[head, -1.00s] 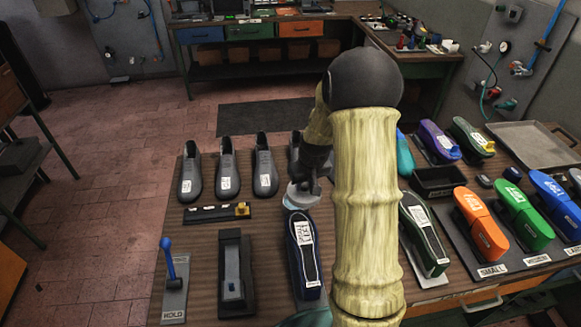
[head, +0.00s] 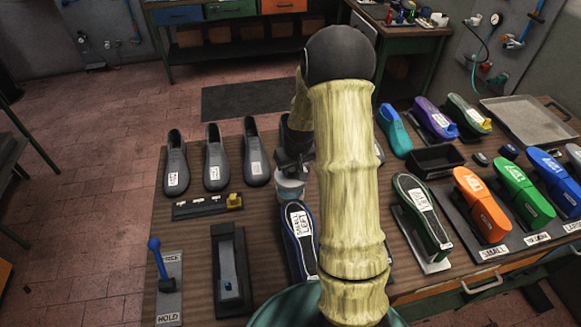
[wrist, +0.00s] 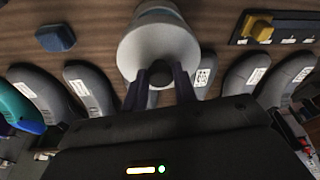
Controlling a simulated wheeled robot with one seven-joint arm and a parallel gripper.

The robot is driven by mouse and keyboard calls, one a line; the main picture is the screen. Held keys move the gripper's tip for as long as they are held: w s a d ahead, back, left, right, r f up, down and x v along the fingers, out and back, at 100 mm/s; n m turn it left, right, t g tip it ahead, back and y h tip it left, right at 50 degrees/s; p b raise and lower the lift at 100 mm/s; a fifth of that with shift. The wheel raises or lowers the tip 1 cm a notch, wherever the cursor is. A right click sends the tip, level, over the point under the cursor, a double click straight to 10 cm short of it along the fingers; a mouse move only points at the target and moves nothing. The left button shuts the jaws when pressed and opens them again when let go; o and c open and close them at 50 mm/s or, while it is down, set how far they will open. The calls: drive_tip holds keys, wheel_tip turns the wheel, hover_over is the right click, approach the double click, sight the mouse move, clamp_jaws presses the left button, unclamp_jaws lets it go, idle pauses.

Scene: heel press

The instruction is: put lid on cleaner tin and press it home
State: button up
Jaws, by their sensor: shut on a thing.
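The cleaner tin (head: 289,190) is small and pale with a light blue band. It stands on the wooden bench, just beyond the dark blue shoe form marked SMALL LEFT. My gripper (wrist: 160,74) points down over it, its fingers shut on the dark knob of the round pale grey lid (wrist: 150,45). In the wrist view the lid covers most of the tin, and only a pale part of the tin shows past its far edge. The lid is at the tin's top; I cannot tell whether it is seated or a little above.
Grey shoe forms (head: 215,163) stand left of the tin. A dark rack (head: 207,206) with a yellow block lies nearer. A press-like stand (head: 230,275) and a blue-handled lever (head: 158,262) are at front left. A green shoe form (head: 422,215) and black tray (head: 434,158) are right.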

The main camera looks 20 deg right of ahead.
sight(292, 175)
drive_tip(key=shift+s+b+x, duration=0.15)
drive_tip(key=shift+b+x, duration=0.4)
drive_tip(key=shift+x, duration=0.35)
drive_tip(key=shift+s+b+x, duration=0.15)
drive_tip(key=shift+b+x, duration=0.35)
drive_tip(key=shift+x, duration=0.4)
drive_tip(key=shift+a, duration=0.1)
drive_tip(key=shift+s+f, duration=0.1)
drive_tip(key=shift+f, duration=0.1)
drive_tip(key=shift+f+b, duration=0.2)
drive_tip(key=shift+b, duration=0.15)
drive_tip(key=shift+f, duration=0.2)
drive_tip(key=shift+f+b, duration=0.3)
drive_tip(key=shift+b, duration=0.1)
